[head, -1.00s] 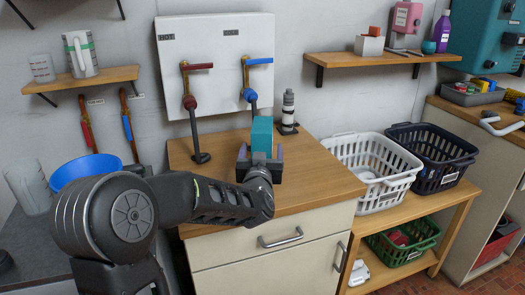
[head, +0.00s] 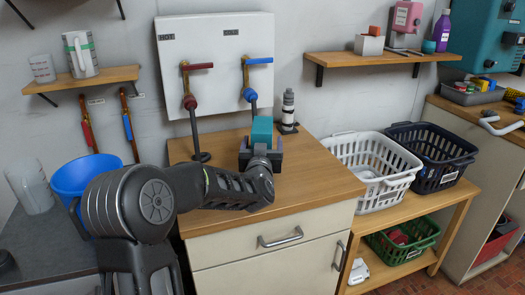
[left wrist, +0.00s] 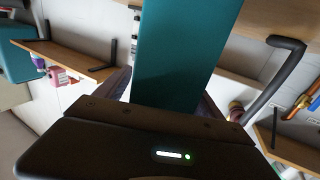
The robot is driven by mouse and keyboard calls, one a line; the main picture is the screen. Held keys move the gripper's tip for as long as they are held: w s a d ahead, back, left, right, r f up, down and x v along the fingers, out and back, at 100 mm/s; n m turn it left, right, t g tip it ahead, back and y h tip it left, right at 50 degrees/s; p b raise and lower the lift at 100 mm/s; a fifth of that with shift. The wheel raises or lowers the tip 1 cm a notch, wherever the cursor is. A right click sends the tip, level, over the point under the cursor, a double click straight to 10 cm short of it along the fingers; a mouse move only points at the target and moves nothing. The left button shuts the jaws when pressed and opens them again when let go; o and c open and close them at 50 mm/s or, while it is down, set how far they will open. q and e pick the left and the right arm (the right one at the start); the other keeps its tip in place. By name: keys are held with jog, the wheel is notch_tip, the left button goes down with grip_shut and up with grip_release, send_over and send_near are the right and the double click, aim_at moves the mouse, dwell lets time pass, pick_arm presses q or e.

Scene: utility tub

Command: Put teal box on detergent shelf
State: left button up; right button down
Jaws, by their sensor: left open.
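The teal box (head: 262,130) stands upright on the wooden top of the cabinet, in front of the tap panel. My left gripper (head: 261,150) is open around its lower part, with a finger at each side. In the left wrist view the teal box (left wrist: 180,50) fills the space ahead of the palm; whether the fingers touch it I cannot tell. The box's lower part is hidden by the gripper in the head view. The wall shelf (head: 350,59) at upper right holds a pink container (head: 406,16) and a purple bottle (head: 441,32). My right gripper is not in view.
A white basket (head: 382,190) and dark basket (head: 440,182) sit right of the cabinet. The counter's right front is clear.

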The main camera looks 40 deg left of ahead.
pick_arm(q)
grip_shut()
dwell(0.8)
jog(key=shift+r, duration=0.15)
